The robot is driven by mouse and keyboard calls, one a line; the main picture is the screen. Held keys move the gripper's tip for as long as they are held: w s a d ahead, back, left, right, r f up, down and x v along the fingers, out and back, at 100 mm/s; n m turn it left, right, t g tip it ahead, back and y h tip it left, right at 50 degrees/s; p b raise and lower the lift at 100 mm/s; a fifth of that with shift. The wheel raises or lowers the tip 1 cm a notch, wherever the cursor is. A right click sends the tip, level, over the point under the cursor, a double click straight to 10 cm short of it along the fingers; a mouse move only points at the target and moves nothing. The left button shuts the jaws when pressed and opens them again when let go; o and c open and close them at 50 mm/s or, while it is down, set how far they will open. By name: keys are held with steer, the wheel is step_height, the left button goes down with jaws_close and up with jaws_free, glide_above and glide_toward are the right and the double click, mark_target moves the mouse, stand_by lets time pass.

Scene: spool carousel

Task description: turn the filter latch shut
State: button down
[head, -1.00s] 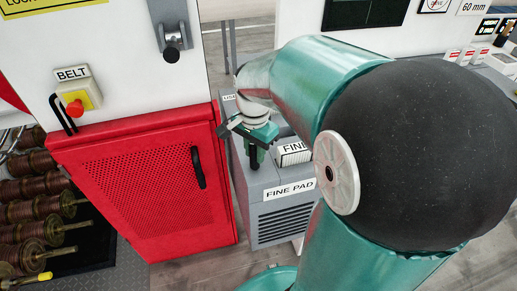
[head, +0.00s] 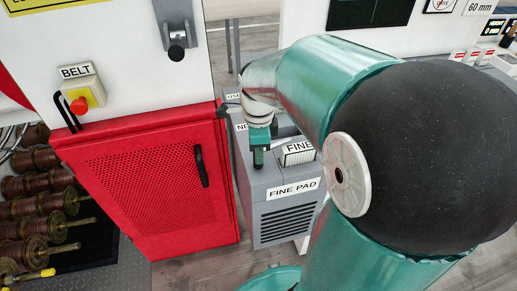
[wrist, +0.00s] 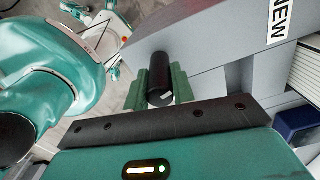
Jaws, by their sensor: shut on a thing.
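The filter latch shows in the wrist view as a dark round handle (wrist: 160,72) beside the grey filter cabinet. My gripper (wrist: 160,92) has its two green fingers on either side of this handle, closed on it. In the head view my gripper (head: 259,158) points down at the top front left of the grey cabinet (head: 252,208), which bears a FINE PAD label. There my fingers and hand hide most of the latch, so its angle cannot be told.
A white pad box marked FINE (head: 298,153) stands on the cabinet top, right of my gripper. A red perforated door (head: 150,185) with a black handle stands close on the left. A blue block (wrist: 297,122) shows at the right of the wrist view.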

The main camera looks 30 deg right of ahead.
steer(key=shift+r+m, duration=0.1)
steer(key=shift+m, duration=1.2)
steer(key=c, duration=1.2)
jaws_free()
steer(key=shift+o, duration=0.2)
step_height(320, 180, up, 14)
